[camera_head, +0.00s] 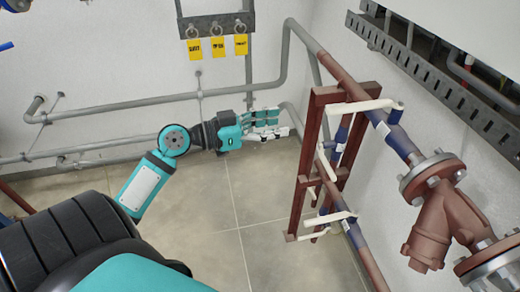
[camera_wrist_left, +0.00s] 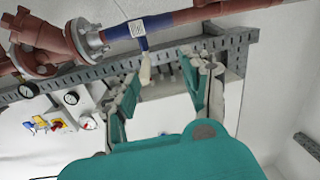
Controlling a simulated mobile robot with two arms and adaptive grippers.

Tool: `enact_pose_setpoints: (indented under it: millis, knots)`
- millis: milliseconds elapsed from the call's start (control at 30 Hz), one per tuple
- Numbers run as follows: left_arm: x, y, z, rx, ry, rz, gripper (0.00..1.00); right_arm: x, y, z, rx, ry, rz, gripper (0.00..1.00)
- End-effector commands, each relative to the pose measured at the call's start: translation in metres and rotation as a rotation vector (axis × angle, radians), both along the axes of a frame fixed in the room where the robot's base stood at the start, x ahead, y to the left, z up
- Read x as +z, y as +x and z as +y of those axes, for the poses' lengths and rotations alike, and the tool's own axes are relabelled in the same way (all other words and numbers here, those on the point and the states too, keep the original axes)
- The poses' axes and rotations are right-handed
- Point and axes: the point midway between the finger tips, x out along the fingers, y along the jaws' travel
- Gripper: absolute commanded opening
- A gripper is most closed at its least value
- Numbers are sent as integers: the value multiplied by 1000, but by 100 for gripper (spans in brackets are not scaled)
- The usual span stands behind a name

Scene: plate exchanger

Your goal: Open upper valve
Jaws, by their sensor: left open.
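The upper valve (camera_head: 384,126) is a blue section on the upper red-brown pipe, right of centre in the head view. Its white lever handle (camera_head: 358,106) reaches left across the red frame. In the left wrist view the blue valve (camera_wrist_left: 157,24) is at the top, with a white handle (camera_wrist_left: 145,68) hanging below it. My left gripper (camera_head: 272,124) is open and empty in the head view, left of the red frame and apart from the handle. In the wrist view its spread fingers (camera_wrist_left: 162,72) appear either side of the handle. My right gripper is out of view.
A red upright frame (camera_head: 305,165) stands between my gripper and the pipes. A lower blue valve with a white handle (camera_head: 328,218) is below. A flanged red-brown fitting (camera_head: 435,220) is at right. Grey pipes (camera_head: 120,105) run along the wall. The tiled floor is clear.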

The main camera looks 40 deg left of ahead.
Motion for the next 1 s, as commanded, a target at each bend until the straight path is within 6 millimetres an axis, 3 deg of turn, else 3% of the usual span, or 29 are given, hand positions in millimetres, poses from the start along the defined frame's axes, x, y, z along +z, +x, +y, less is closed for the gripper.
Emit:
enact_pose_setpoints:
  millis: [700, 1000]
  knots:
    - [-133, 28, 49, 215, -38, 244, 47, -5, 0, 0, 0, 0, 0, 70]
    - [-171, 29, 58, 266, -38, 308, 47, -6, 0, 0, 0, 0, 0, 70]
